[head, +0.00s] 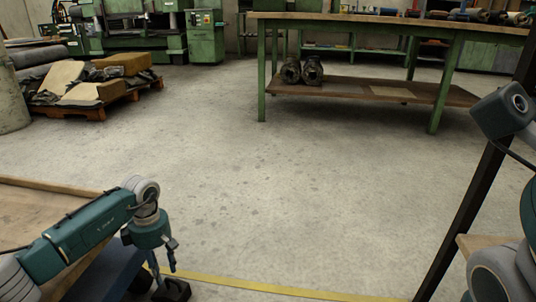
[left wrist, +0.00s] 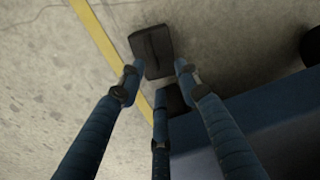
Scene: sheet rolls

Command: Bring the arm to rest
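My left arm comes in from the lower left in the head view. Its wrist is bent, and the left gripper (head: 163,272) hangs down over the floor. In the left wrist view the three blue fingers of the left gripper (left wrist: 157,86) are spread apart with nothing held between them. A black block-like part (left wrist: 151,50) lies beyond the fingertips, and it also shows at the bottom of the head view (head: 172,291). Part of my right arm shows at the right edge of the head view, but its gripper is out of frame.
A wooden top (head: 35,207) lies beside my left arm. A yellow floor line (head: 265,288) crosses in front. A green-legged workbench (head: 385,24) stands ahead, and a loaded pallet (head: 95,112) stands at the left. The concrete floor (head: 230,160) between is clear.

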